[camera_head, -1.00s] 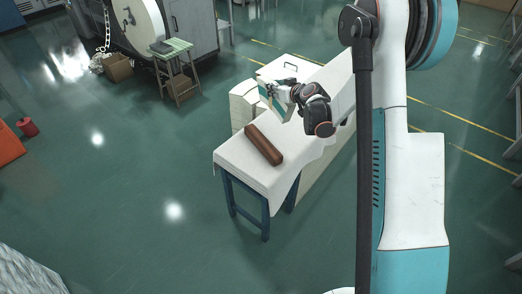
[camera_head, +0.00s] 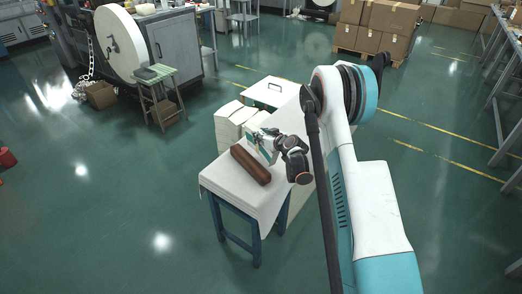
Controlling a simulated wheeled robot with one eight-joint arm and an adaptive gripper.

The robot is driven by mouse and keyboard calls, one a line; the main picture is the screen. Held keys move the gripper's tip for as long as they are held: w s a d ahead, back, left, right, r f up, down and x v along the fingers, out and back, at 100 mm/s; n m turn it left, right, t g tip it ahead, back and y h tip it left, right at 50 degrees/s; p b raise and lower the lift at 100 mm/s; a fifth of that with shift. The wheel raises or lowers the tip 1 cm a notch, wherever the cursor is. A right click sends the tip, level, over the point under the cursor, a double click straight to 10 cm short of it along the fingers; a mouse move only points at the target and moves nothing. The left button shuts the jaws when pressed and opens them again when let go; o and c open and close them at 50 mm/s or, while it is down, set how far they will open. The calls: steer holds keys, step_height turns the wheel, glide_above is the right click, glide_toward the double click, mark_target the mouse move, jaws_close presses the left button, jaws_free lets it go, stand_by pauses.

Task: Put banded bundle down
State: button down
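The banded bundle (camera_head: 258,153), white with a teal band, is at my gripper (camera_head: 267,140), above the white-covered table (camera_head: 225,184). My gripper appears shut on it. The bundle is tilted, just behind and right of a long brown block (camera_head: 250,165) on the cloth. I cannot tell whether the bundle touches the table or the block. The fingertips are small and partly hidden by the bundle and my wrist.
A small green-topped stool (camera_head: 157,75) stands farther back left. The table's front left corner is bare. Open floor lies left of the table.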

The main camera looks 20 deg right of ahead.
mark_target(261, 146)
steer(key=shift+f+b, duration=0.9)
steer(key=shift+f, duration=1.9)
steer(key=shift+f, duration=0.1)
steer(key=c, duration=1.2)
jaws_free()
